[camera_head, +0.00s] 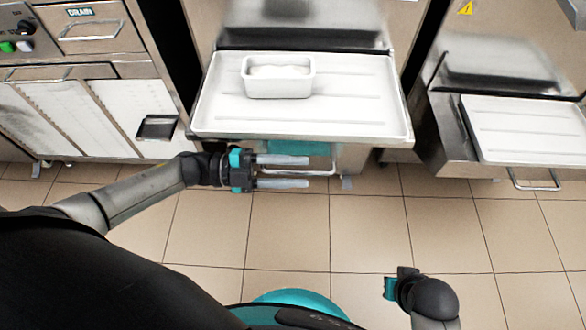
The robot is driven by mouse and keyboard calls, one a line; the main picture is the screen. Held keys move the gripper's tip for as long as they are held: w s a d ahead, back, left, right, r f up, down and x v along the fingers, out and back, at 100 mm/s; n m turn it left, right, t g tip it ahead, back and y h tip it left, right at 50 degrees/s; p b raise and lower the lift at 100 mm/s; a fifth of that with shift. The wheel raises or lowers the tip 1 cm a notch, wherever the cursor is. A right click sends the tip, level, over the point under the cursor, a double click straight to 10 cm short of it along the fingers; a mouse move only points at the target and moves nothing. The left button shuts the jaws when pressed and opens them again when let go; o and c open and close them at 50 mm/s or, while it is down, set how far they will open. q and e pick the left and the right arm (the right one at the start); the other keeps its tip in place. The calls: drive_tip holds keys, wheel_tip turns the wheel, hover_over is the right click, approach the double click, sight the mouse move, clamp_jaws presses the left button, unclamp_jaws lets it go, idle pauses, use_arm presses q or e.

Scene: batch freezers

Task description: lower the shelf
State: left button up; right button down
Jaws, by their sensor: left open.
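The shelf (350,112) is a white ribbed tray on a metal frame that sticks out from the middle freezer. A white rectangular tub (280,84) with pale contents stands on its left back part. A metal bar handle (318,172) shows below the shelf's front edge. My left gripper (308,172) is open and empty, its fingers pointing right, in front of and below the front edge, overlapping the handle in the picture. I cannot tell whether it touches the handle. My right gripper (391,287) is at the bottom right, away from the shelf; its fingers cannot be made out.
A second white shelf (530,125) with a bar handle (535,183) sticks out from the freezer on the right. A cabinet with a drawer labelled DRAIN (88,28) stands at the left. The tiled floor (420,235) in front is clear.

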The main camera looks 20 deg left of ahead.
use_arm(q)
clamp_jaws()
drive_tip(key=shift+f, duration=0.1)
drive_tip(key=shift+s+f, duration=0.2)
idle(1.1)
